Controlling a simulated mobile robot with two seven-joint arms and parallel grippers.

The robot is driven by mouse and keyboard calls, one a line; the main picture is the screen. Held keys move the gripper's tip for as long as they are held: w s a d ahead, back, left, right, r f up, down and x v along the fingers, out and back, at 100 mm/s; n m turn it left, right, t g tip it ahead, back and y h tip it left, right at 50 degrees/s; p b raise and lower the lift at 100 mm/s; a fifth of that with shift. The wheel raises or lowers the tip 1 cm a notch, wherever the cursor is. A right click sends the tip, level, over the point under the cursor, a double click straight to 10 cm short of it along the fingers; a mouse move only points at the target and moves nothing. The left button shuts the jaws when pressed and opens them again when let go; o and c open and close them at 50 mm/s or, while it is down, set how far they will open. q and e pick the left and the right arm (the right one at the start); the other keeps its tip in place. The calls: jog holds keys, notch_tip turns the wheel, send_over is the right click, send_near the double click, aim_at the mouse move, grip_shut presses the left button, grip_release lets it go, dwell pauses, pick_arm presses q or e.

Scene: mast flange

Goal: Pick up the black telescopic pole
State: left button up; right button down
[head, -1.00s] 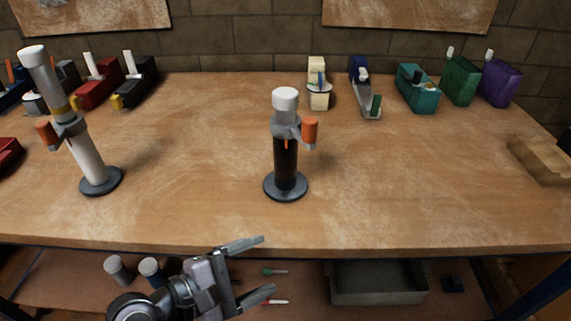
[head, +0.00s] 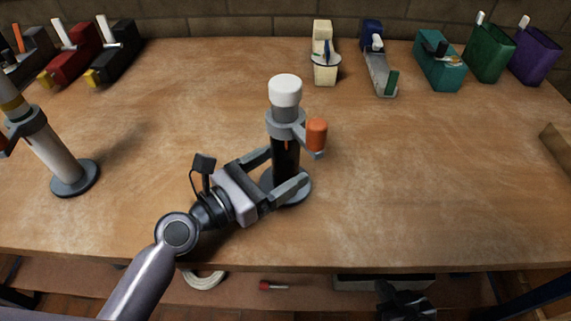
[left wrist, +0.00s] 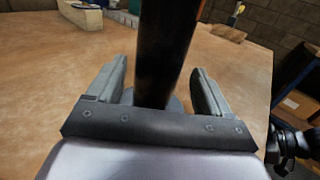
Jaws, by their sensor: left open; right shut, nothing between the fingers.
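The black telescopic pole (head: 284,158) stands upright on a round dark base near the middle of the bench, with a white cap, a grey collar and an orange knob at its right. My left gripper (head: 286,168) is open, with one finger on each side of the pole's lower black tube, below the collar. In the left wrist view the black tube (left wrist: 166,50) rises between the two open fingers (left wrist: 158,88). Contact with the fingers cannot be made out. My right gripper (head: 404,298) is low at the bottom right, below the bench edge, shut and empty.
A white pole (head: 52,150) on a similar base stands at the left, tilted in view. Along the back are red and black holders, a cream item (head: 324,55), a blue-grey tool (head: 380,65), and teal, green and purple boxes. The bench right of the black pole is clear.

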aim_at(295, 114)
pick_arm(q)
jog(key=x, duration=0.3)
jog(key=shift+w+d, duration=0.1)
jog(key=shift+w, duration=0.2)
jog(key=shift+w+d, duration=0.1)
jog(key=shift+c, duration=1.2)
jog(key=c, duration=1.2)
jog(key=shift+r, duration=0.35)
notch_tip(295, 114, up, 8)
jog(key=p, duration=0.4)
jog(key=shift+r, duration=0.25)
jog(key=shift+r+p, duration=0.3)
jog(key=shift+r, duration=0.15)
